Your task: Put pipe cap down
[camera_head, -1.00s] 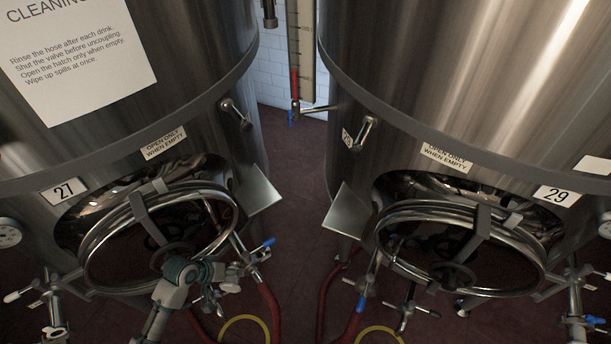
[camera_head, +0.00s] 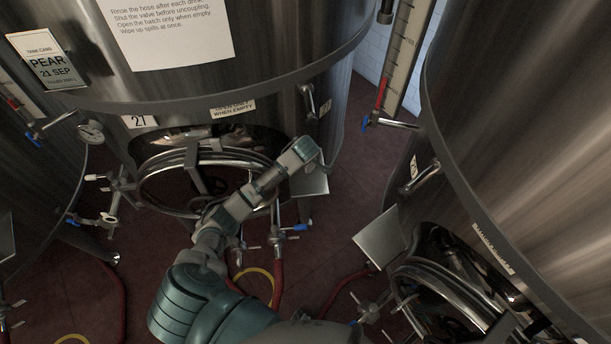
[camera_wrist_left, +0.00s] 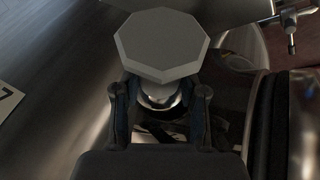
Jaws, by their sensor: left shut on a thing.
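The pipe cap (camera_wrist_left: 162,45) is a grey, eight-sided piece in the left wrist view, with its flat face toward the camera. My left gripper (camera_wrist_left: 162,98) is shut on it, with one dark finger on each side of the shiny part below the face. In the head view my left gripper (camera_head: 306,151) is at the right side of tank 27 (camera_head: 270,60), just above a small metal shelf (camera_head: 314,184) in the picture. The cap is hard to make out there. I cannot tell whether it touches the shelf. My right gripper is not in view.
Tank 27's round hatch (camera_head: 165,190) lies left of my forearm. Another tank (camera_head: 520,130) stands at the right with its own small shelf (camera_head: 378,238). A sight gauge (camera_head: 402,55) hangs between them. Valves (camera_head: 285,235) and red hoses (camera_head: 277,285) are below.

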